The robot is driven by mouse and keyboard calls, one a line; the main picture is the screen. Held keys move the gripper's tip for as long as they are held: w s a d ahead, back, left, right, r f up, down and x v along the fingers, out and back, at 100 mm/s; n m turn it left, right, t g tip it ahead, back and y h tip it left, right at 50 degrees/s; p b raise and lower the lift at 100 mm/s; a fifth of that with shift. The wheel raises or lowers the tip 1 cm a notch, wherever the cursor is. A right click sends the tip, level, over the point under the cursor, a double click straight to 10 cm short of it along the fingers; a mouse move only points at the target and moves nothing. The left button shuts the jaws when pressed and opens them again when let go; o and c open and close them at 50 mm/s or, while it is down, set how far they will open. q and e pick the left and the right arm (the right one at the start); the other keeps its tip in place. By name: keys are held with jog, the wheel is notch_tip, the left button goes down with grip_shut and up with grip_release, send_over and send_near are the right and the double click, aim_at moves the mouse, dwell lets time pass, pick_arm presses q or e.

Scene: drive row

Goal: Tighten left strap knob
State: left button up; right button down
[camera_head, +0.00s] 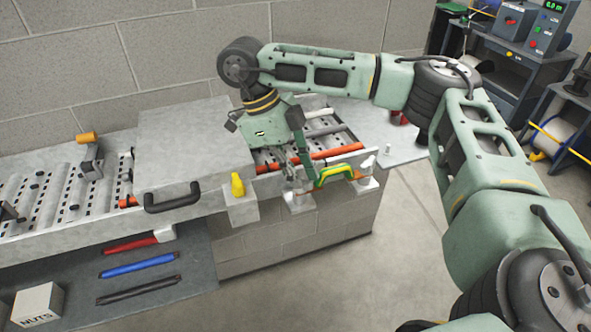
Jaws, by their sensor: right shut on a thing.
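My right gripper (298,172) reaches down from the upper middle to the front edge of the drive row. It is shut at the left end of a green and yellow arched strap (334,173). The left strap knob lies between its fingers and is mostly hidden by them. A pale block (299,203) shows below the fingers, and another pale block (367,187) is at the strap's right end. My left gripper is not in view.
A grey cover with a black handle (172,199) lies left of the gripper. A yellow knob-like piece (237,185) stands on a pale bracket close by. Red, blue and black bars lie on a lower shelf (190,262) beside a white NUTS box (37,305).

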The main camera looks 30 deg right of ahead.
jog(key=shift+d+m+y, duration=0.1)
jog(key=shift+m+y, duration=0.3)
jog(key=shift+m, duration=0.5)
jog(key=c, duration=1.8)
grip_release()
